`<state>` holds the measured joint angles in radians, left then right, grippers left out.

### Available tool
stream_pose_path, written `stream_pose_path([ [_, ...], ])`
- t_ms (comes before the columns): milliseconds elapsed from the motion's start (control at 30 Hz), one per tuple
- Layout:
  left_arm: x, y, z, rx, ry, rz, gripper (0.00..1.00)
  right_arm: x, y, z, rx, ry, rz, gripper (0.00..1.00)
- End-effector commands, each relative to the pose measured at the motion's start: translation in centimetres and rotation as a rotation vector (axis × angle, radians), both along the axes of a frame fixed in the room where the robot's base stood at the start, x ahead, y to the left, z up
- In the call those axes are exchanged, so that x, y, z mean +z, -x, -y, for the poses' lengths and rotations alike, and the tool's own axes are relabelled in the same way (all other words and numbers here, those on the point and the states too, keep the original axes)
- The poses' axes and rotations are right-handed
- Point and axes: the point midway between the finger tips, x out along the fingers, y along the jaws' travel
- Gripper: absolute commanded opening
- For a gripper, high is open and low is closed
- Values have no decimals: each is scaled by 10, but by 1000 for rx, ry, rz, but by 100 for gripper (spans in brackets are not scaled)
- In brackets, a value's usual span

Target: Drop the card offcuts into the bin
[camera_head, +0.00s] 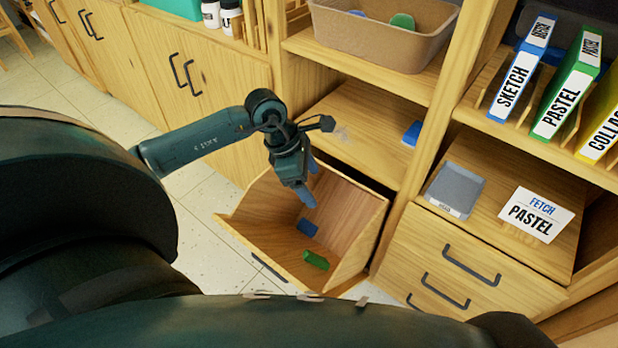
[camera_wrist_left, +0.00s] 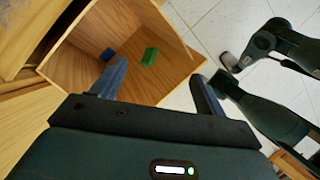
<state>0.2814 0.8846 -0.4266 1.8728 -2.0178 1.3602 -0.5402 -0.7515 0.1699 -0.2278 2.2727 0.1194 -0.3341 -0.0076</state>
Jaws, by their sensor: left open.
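The bin (camera_head: 345,215) is a tilted-out wooden box below the shelves, open at the top. A blue card offcut (camera_head: 307,228) and a green card offcut (camera_head: 316,260) lie inside it, apart from each other. Both also show in the left wrist view, the blue one (camera_wrist_left: 107,55) left of the green one (camera_wrist_left: 150,56). Another blue piece (camera_head: 412,134) lies on the shelf above the bin. My left gripper (camera_head: 309,181) is over the bin's opening, fingers pointing down into it. Its fingers (camera_wrist_left: 160,71) are spread and nothing is between them. My right gripper does not show.
A beige tray (camera_head: 365,38) with blue and green pieces stands on the upper shelf. To the right are labelled binders (camera_head: 565,90), a grey flat box (camera_head: 453,190), a "Fetch Pastel" card (camera_head: 537,215) and drawers (camera_head: 470,265). Tiled floor (camera_head: 205,245) lies left of the bin.

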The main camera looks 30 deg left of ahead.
Motion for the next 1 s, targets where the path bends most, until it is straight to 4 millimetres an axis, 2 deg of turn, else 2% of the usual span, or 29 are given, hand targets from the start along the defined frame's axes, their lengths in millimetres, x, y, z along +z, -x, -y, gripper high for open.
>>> stream_pose_path([
  [233,1,0,0,0,0,0,74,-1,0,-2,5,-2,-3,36],
  [367,10,1,-4,1,-1,2,74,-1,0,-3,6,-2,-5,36],
  [800,94,19,-35,1,-5,3,74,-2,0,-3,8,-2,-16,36],
  [1000,117,24,-42,0,-2,1,74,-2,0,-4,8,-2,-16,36],
])
